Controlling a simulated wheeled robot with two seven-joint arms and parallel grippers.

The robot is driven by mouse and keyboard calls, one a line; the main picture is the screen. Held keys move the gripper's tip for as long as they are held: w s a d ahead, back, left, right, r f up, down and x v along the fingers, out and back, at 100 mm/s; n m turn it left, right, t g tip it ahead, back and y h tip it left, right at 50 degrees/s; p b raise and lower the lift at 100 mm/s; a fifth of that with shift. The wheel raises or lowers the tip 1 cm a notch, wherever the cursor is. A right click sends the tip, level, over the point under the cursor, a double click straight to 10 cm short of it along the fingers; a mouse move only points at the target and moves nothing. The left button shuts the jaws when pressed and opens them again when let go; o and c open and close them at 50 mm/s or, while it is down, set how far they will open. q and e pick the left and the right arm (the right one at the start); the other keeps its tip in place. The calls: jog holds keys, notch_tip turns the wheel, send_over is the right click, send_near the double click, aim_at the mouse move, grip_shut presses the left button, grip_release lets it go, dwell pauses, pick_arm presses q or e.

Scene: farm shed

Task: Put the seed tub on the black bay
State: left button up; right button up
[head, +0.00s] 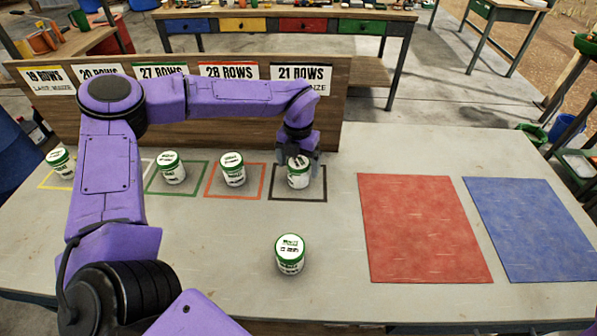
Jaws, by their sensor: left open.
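The black bay (311,199) is a dark square outline on the table, at the right end of a row of coloured bays. A white seed tub with a green rim (299,181) stands upright inside it. My left gripper (299,158) is open, pointing down at the top of this tub, and partly covers its lid. Whether the fingers touch the tub cannot be told. Another similar tub (290,258) stands alone on the bare table in front. My right gripper is out of view.
Similar tubs stand in the red (232,172), green (172,170) and yellow (59,163) bays. My left arm hides much of the white bay. A board with row signs (338,105) rises behind the bays. Red (420,230) and blue (530,225) mats lie flat and empty at right.

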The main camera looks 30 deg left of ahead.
pick_arm(q)
notch_tip(320, 180, up, 9)
jog(key=shift+f+b, duration=0.15)
jog(key=shift+b, duration=0.4)
